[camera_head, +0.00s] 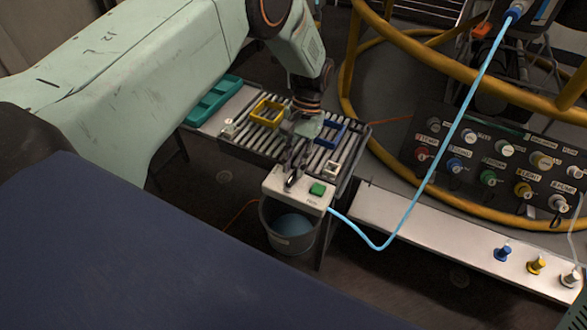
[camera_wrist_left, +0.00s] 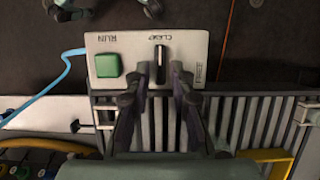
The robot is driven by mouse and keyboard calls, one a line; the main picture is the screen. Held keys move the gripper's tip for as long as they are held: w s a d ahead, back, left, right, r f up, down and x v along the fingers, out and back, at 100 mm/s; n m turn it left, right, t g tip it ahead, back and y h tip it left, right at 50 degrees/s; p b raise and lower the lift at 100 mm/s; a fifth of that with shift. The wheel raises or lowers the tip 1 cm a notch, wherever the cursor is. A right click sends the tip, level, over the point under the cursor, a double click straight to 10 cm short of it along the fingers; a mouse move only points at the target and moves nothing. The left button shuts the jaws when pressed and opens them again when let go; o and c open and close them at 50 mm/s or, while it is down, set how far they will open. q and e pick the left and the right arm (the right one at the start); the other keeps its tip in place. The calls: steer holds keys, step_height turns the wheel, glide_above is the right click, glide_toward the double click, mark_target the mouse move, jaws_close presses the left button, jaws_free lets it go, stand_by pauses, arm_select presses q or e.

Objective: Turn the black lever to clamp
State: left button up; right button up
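The black lever (camera_wrist_left: 161,64) stands on a white control box (camera_head: 299,190), beside a green button (camera_head: 317,189). In the left wrist view, it lies along the picture's vertical, and its end with a pale mark points at the word CLAMP. The word FREE is on the box's right side in that view. My left gripper (camera_head: 292,178) is over the box; in the left wrist view, its two fingers (camera_wrist_left: 159,75) stand apart on either side of the lever, with a visible gap at each side. In the head view, the gripper mostly hides the lever. I do not see my right gripper.
Behind the box is a roller table (camera_head: 262,141) with a yellow tray (camera_head: 257,113) and a blue tray (camera_head: 339,131). A bucket (camera_head: 293,243) stands below. A light-blue cable (camera_head: 402,227) runs from the box past a knob panel (camera_head: 461,168) and a pale bench (camera_head: 415,232).

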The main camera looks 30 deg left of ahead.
arm_select(q)
steer(key=v, duration=1)
steer(key=shift+s, duration=0.1)
